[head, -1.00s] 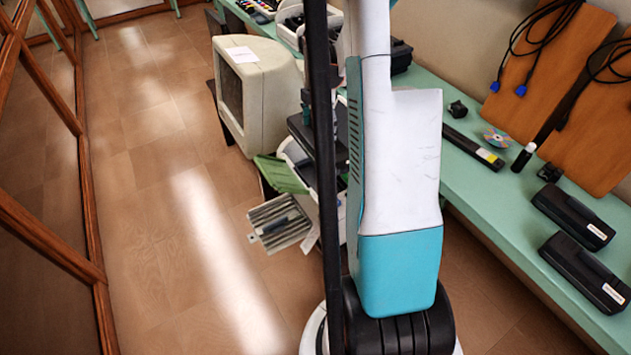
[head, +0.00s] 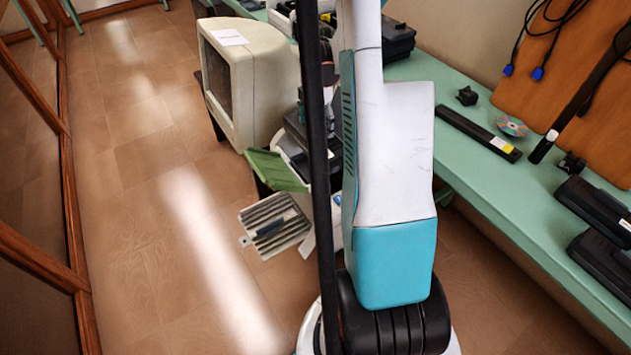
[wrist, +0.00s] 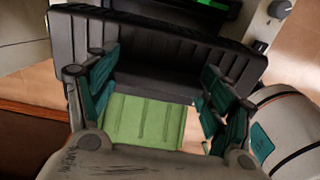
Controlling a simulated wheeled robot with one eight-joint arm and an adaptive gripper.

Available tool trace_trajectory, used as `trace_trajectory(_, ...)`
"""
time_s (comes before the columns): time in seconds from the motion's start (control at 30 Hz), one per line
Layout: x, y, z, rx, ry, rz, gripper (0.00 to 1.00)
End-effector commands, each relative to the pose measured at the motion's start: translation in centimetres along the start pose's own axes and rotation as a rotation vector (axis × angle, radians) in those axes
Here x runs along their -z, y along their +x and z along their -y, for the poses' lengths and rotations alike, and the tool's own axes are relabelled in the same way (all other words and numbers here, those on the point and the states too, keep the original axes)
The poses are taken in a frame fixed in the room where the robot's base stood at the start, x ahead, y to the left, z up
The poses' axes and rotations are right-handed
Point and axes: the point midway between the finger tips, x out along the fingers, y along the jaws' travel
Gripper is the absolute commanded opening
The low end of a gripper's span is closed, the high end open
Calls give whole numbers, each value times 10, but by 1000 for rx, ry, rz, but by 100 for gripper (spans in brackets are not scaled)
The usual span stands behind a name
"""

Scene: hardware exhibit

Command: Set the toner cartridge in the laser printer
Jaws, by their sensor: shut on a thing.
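In the wrist view my gripper (wrist: 157,78) is shut on a wide black ribbed block, the toner cartridge (wrist: 150,45), which lies across both fingers. The laser printer seems to be the pale machine in the head view, largely hidden behind my arm and a dark post. Its open green flap (head: 275,170) and a grey slatted tray (head: 275,224) stick out to the left. A green panel (wrist: 145,122) shows between my fingers in the wrist view. Contact between cartridge and printer cannot be told.
A beige monitor (head: 262,85) stands behind the printer. The green bench (head: 470,180) at right holds a long black bar (head: 478,132), a disc (head: 511,127) and black cartridge-like boxes (head: 595,208). The tiled floor (head: 130,215) at left is clear. A pale panel with a knob (wrist: 280,9) shows at upper right.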

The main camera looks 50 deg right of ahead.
Motion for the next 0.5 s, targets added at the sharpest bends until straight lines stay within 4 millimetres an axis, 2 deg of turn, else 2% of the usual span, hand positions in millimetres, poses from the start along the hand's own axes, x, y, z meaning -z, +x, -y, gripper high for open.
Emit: trace_trajectory(0.5,0,114,0,0,0,0,8)
